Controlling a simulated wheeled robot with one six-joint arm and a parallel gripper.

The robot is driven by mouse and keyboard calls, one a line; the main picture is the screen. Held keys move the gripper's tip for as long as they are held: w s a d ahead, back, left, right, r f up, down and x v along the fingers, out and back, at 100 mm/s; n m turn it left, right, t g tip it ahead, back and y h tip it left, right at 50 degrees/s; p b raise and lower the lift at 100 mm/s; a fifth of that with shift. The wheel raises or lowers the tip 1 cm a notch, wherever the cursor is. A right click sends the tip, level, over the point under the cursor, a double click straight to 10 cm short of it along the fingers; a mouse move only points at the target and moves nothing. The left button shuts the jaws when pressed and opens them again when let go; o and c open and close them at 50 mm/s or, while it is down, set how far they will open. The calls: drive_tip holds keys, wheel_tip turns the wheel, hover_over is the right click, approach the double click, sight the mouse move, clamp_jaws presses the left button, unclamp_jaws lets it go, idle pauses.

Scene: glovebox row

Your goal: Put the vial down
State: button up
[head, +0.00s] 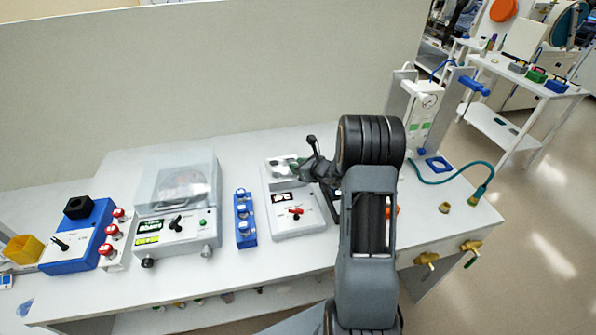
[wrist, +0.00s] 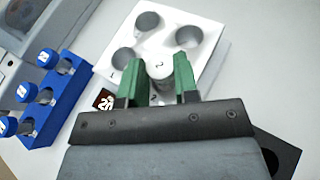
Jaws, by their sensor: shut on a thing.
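My gripper (wrist: 165,85) has green fingers and is shut on a pale vial (wrist: 160,72), seen nearly end-on in the wrist view. The vial is over the near part of a white block (wrist: 186,62) with several round wells, marked with numbers. I cannot tell how deep the vial sits in a well, as the fingers and gripper body hide its lower part. In the head view my gripper (head: 299,171) is at the back of the white instrument (head: 296,219) that carries the block, and the vial is too small to make out.
A blue rack (head: 245,235) with several capped vials stands left of the instrument; it also shows in the wrist view (wrist: 65,95). Further left are a lidded machine (head: 177,235) and a blue device (head: 90,240). A white press-like stand (head: 424,105) is at the right.

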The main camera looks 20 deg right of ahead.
drive_tip(key=shift+f, duration=0.55)
drive_tip(key=shift+f, duration=0.1)
